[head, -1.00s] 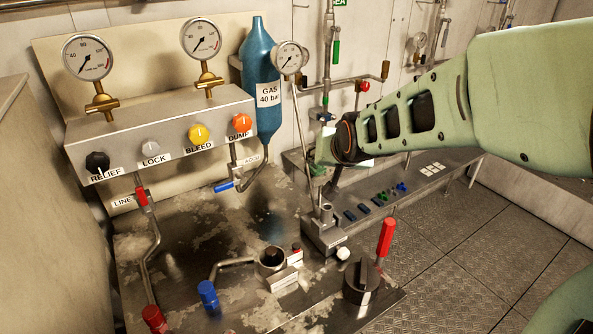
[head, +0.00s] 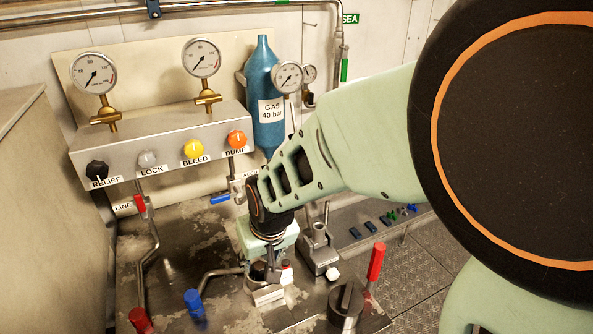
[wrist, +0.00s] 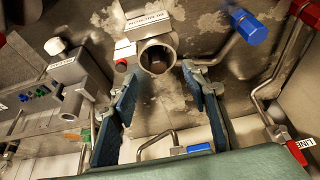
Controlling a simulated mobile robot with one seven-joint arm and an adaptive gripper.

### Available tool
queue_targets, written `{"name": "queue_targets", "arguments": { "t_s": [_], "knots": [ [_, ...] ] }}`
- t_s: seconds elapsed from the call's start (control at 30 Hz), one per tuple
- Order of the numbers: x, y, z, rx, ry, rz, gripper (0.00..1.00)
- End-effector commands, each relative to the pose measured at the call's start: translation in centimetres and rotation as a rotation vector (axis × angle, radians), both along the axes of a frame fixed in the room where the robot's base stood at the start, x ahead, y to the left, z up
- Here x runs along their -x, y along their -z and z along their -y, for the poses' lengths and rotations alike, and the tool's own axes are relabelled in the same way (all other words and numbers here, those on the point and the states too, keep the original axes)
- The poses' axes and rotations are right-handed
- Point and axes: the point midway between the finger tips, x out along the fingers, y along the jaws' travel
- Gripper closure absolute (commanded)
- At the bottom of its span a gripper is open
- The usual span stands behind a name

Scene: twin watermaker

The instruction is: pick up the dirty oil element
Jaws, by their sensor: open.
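No part is plainly recognisable as the dirty oil element. A short open metal cup (head: 257,271) stands on the worn steel bench, partly hidden by my gripper in the head view. In the wrist view the cup (wrist: 157,56) is just beyond the fingertips, near the middle; its inside is dark, and I cannot tell what sits in it. My gripper (wrist: 163,76) is open, its blue-padded fingers apart with nothing between them. In the head view my gripper (head: 268,258) points down close above the cup.
A metal block with a tube (head: 318,250) stands right of the cup. A blue-capped pipe (head: 195,298) lies to the left, and a black knob (head: 346,303) and red-handled lever (head: 376,262) to the front right. The gauge panel (head: 160,140) and blue gas bottle (head: 262,85) are behind.

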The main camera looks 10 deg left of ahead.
Motion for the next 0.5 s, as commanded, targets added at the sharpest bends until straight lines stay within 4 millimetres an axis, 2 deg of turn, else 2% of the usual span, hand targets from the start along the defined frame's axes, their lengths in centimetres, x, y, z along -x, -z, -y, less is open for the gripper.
{"name": "queue_targets", "arguments": {
  "t_s": [0.1, 0.37, 0.5],
  "knots": [
    [-0.6, 1.6, -0.3, 0.0, 0.002, -0.001, 0.58],
    [-1.3, 3.1, -0.6, 0.0, 0.003, 0.0, 0.58],
    [-2.3, 4.7, -0.8, 0.001, 0.004, 0.0, 0.58]
  ]
}}
